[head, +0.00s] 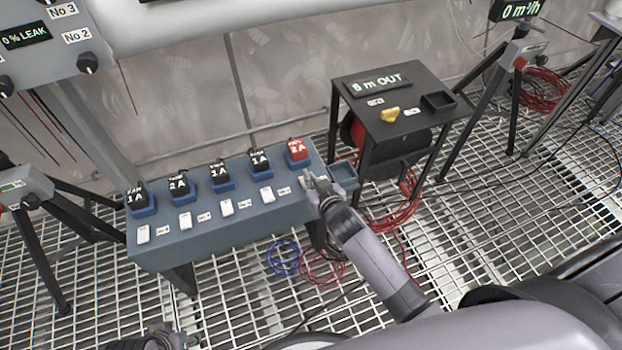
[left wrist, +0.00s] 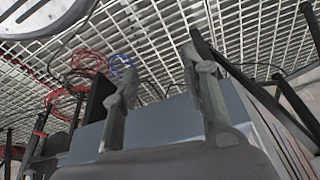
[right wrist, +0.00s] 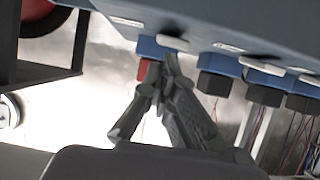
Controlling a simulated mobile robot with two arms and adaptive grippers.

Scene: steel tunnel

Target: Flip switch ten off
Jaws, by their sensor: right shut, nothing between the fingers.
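A blue-grey bench (head: 215,238) carries a row of white rocker switches (head: 227,207) with small labels beside them. I cannot read which label is ten. My right gripper (head: 308,181) is shut and empty at the bench's right end, covering the spot in front of the red block (head: 297,149). In the right wrist view its closed fingertips (right wrist: 165,62) are close to a white rocker (right wrist: 172,42); I cannot tell whether they touch. My left gripper (left wrist: 158,65) is open and empty, with the bench (left wrist: 165,122) behind its fingers in the left wrist view.
Several black blocks (head: 221,174) on blue bases stand behind the rockers. A dark table (head: 410,123) with a yellow part (head: 390,114) stands to the right, and a small tray (head: 343,174) is near my right gripper. Red hoses (head: 398,210) and blue cable (head: 283,258) lie on the grating.

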